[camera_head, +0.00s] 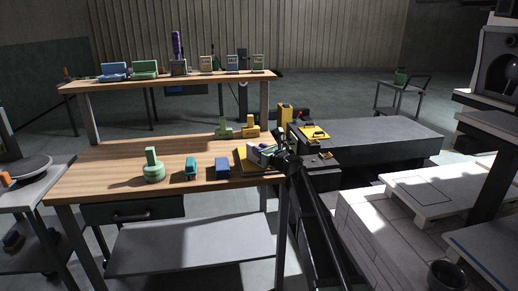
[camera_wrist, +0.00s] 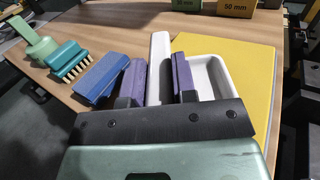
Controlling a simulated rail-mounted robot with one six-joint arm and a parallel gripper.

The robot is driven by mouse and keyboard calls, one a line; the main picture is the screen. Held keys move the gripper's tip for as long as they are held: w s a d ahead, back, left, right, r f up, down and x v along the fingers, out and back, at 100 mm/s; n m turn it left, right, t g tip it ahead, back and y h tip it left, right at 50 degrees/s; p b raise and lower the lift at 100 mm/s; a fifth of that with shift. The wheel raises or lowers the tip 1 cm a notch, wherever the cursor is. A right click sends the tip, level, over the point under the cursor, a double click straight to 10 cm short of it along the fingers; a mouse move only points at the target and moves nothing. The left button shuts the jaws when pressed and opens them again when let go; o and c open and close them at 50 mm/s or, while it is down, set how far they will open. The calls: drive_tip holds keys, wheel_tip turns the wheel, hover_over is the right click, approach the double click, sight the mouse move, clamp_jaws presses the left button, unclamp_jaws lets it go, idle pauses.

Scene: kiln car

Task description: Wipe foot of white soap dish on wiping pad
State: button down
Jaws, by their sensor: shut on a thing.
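The white soap dish (camera_wrist: 209,68) is a shallow tray with a raised rim, seen from above in the wrist view. My gripper (camera_wrist: 158,72) has its two purple-padded fingers on either side of the dish's left wall and is shut on it. The yellow wiping pad (camera_wrist: 257,60) lies on the wooden bench under and to the right of the dish. In the head view, my gripper (camera_head: 262,154) is over the pad (camera_head: 240,161) at the bench's right end. The foot of the dish is hidden, so I cannot tell whether it touches the pad.
A blue block (camera_wrist: 97,81), a teal brush (camera_wrist: 70,56) and a green handled tool (camera_wrist: 38,42) stand left of the pad. The bench's left part (camera_head: 105,170) is clear.

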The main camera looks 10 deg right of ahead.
drive_tip(key=shift+w+a, duration=0.15)
drive_tip(key=shift+w, duration=4)
drive_tip(key=shift+s, duration=4.15)
drive_tip(key=shift+w, duration=2.15)
wheel_tip(320, 180, up, 7)
drive_tip(key=p, duration=0.7)
